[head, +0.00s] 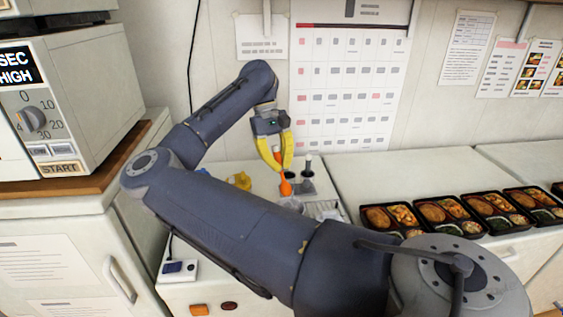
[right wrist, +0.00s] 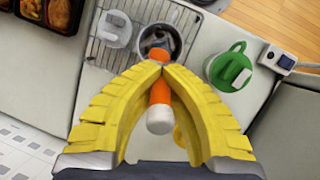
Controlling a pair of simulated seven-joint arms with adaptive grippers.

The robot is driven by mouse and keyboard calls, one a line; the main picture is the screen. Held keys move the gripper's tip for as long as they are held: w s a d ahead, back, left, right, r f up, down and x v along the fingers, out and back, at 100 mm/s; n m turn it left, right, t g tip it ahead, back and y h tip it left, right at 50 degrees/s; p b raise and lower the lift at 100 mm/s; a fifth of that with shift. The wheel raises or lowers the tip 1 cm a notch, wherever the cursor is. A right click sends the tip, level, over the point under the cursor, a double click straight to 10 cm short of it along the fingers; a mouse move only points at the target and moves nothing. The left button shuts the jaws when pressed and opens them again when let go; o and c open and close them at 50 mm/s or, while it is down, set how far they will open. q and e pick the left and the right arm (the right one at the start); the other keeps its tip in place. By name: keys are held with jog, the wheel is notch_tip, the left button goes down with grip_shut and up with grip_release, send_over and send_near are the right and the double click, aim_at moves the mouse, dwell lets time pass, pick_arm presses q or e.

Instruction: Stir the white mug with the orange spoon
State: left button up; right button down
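My right gripper (head: 283,166) has yellow fingers closed around the orange spoon (head: 286,187), which points down below the fingertips. In the right wrist view the fingertips (right wrist: 160,66) meet on the spoon, and its orange handle with a pale end (right wrist: 159,119) shows between the fingers. A white mug (head: 291,204) is beneath the spoon, partly hidden by my arm. In the right wrist view the round mug (right wrist: 178,48) is just beyond the fingertips, with grey shapes inside. The spoon's lower end overlaps its opening; how deep it reaches cannot be told. My left gripper is not in view.
A wire rack (right wrist: 98,52) holds a white lidded item (right wrist: 114,29) beside the mug. In the head view, a yellow object (head: 240,180) is left of the spoon and bento trays (head: 435,215) line the right counter.

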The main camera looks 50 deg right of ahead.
aim_at(284, 189)
jog(key=shift+w+f+x, duration=0.1)
jog(key=shift+w+x, duration=0.15)
jog(key=shift+x, duration=1)
jog(key=shift+w+f+x, duration=0.1)
jog(key=shift+w+x, duration=0.15)
jog(key=shift+x, duration=1)
jog(key=shift+w+f+x, duration=0.15)
jog(key=shift+w+x, duration=0.1)
jog(key=shift+x, duration=1)
jog(key=shift+d, duration=0.1)
jog(key=shift+s+d, duration=0.15)
